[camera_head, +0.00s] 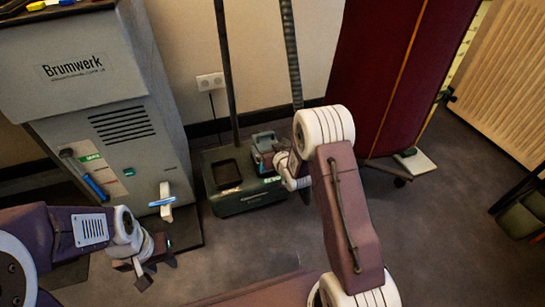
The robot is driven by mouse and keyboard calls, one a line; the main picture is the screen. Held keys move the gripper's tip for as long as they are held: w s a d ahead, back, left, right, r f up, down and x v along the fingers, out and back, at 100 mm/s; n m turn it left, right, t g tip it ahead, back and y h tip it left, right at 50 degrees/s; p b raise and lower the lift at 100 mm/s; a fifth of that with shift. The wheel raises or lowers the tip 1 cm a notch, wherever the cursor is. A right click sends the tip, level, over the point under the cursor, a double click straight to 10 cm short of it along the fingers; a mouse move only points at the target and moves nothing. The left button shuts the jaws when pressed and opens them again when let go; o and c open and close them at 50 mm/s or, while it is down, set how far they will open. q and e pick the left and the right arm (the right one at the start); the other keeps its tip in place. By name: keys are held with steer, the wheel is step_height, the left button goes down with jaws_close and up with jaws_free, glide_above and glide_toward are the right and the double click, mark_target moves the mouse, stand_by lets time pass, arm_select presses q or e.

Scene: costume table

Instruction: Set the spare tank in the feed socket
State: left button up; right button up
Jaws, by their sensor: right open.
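A dark green floor unit (253,201) stands against the wall. A square dark recess (226,172), which looks like a socket, is open in its top at the left. A blue-grey tank with a handle (264,142) is at the right of the unit's top, partly hidden by my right wrist. I cannot tell whether it is the spare one or how it is seated. My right gripper (277,162) is open at the tank's right side, its fingers mostly hidden. My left gripper (156,268) is open and empty, low in front of the grey machine, apart from the unit.
The grey Brumwerk machine (112,120) stands left, with a white and blue handle (163,202) sticking out. A dark pole and a ribbed hose rise behind the unit. A dark red panel (390,75) stands right. The carpet in front is clear.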

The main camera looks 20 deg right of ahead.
arm_select(q)
steer(key=shift+f+b, duration=0.35)
steer(key=shift+f, duration=0.45)
arm_select(e)
steer(key=shift+v, duration=1.55)
steer(key=s+a+f+g, duration=0.2)
steer(key=s+g, duration=1)
steer(key=s, duration=1.8)
arm_select(q)
step_height(320, 180, up, 57)
steer(key=p, duration=5.7)
arm_select(e)
step_height(320, 180, up, 57)
steer(key=shift+w+a+r+m, duration=0.2)
steer(key=shift+w+a+m, duration=0.05)
steer(key=shift+w+m, duration=0.1)
